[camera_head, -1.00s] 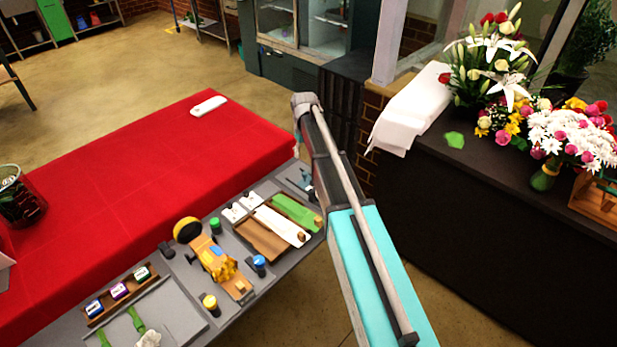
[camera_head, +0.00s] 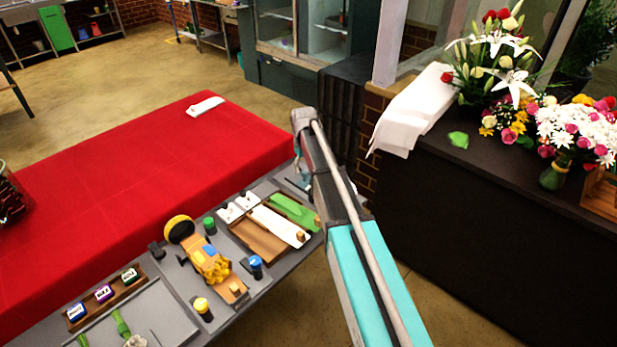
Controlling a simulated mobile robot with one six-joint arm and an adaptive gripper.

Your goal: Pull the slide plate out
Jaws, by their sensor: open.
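A brown wooden tray (camera_head: 258,240) on the grey bench top holds a long white plate (camera_head: 276,224) and a green plate (camera_head: 292,209). Each plate has a small wooden knob at its right end. An orange device (camera_head: 207,262) with a yellow round top stands left of the tray, with a wooden block at its front end. I cannot tell which of these parts is the slide plate. My gripper (camera_head: 298,182) hangs at the bench's far right, beyond the tray and mostly hidden behind my arm. It is open and appears apart from the plates.
A red-covered table (camera_head: 130,180) adjoins the bench. Blue, yellow and green-capped pieces surround the device, and a rack (camera_head: 105,297) holds several small jars. A dark counter (camera_head: 480,200) with bouquets and white paper stands at right. Floor shows between bench and counter.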

